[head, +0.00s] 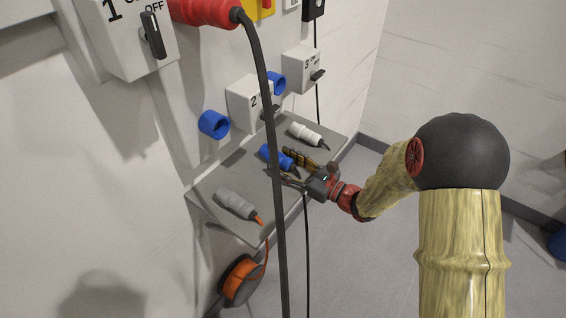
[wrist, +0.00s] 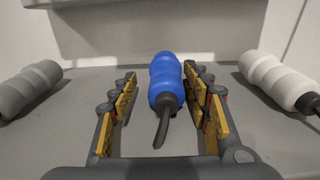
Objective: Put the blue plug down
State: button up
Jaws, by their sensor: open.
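The blue plug (wrist: 165,78) lies on the grey shelf (wrist: 75,110), its black cable end toward me in the wrist view. In the head view the blue plug (head: 272,155) is in the middle of the shelf, partly behind the hanging black cable. My gripper (wrist: 160,88) is open, with one finger on each side of the plug. The right finger is close to the plug; the left shows a wider gap. In the head view my gripper (head: 294,168) reaches in over the shelf from the right. Whether the plug's underside rests fully on the shelf is hard to see.
A grey plug (head: 236,204) and a white plug (head: 308,134) lie on the shelf to either side. A thick black cable (head: 262,80) hangs from a red plug (head: 205,10) in front of the shelf. Blue sockets (head: 214,124) and switch boxes (head: 248,100) are on the wall.

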jog(key=shift+r, duration=0.25)
jog(key=p+v, duration=0.3)
jog(key=v, duration=0.9)
jog(key=s+a+r+n+g+h, duration=0.25)
jog(key=s+a+n+g, duration=0.2)
jog(key=s+n, duration=0.4)
jog(key=s+a+r+n+g+h, duration=0.2)
jog(key=s+a+r+n+g, duration=0.15)
jog(key=s+n+g, duration=0.5)
jog(key=s+d+r+n+t+h, duration=0.3)
jog(key=d+r+n+h, duration=0.1)
jog(key=d, duration=0.3)
jog(key=s+d+r+n+t+h, duration=0.3)
jog(key=d+r+n+t+h, duration=0.1)
jog(key=d, duration=0.4)
jog(key=shift+d+r+n+t+h, duration=0.2)
jog(key=shift+n+t+h, duration=0.1)
jog(key=shift+h, duration=0.55)
